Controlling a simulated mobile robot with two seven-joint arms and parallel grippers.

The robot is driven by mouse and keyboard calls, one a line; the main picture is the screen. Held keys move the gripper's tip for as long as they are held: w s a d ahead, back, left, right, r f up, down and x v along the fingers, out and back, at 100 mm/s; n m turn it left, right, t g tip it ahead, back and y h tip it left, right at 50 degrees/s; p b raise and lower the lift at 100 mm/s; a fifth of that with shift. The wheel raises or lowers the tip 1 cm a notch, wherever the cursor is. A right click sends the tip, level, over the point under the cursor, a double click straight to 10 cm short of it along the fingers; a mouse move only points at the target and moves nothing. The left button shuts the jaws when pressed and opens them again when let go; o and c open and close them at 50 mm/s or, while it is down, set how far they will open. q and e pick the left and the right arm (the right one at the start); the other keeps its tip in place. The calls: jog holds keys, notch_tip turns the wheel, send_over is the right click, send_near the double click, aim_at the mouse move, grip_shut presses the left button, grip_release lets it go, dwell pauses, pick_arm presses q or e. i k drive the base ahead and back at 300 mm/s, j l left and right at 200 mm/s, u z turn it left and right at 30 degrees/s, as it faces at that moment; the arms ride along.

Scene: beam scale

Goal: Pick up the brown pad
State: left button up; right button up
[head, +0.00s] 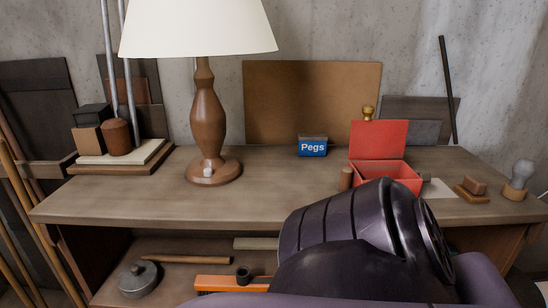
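A small brown block on a flat brown base (471,190) lies near the right end of the workbench, and it looks like the brown pad, though it is small in the picture. It sits between a white sheet on its left and a grey-topped stamp (519,180) on its right. A dark, bulky part of my own arm fills the lower right, in front of the bench. Neither of my grippers shows, so their distance from the pad cannot be seen.
The wooden workbench (290,197) has clear top at centre. A lamp (207,125), a blue Pegs box (312,146) and an open red box (379,140) stand on it. A wooden tray (75,168) holds blocks at left. The lower shelf holds a round grey lidded pot (140,281).

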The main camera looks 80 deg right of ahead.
aim_at(473, 190)
jog(key=z, duration=3.8)
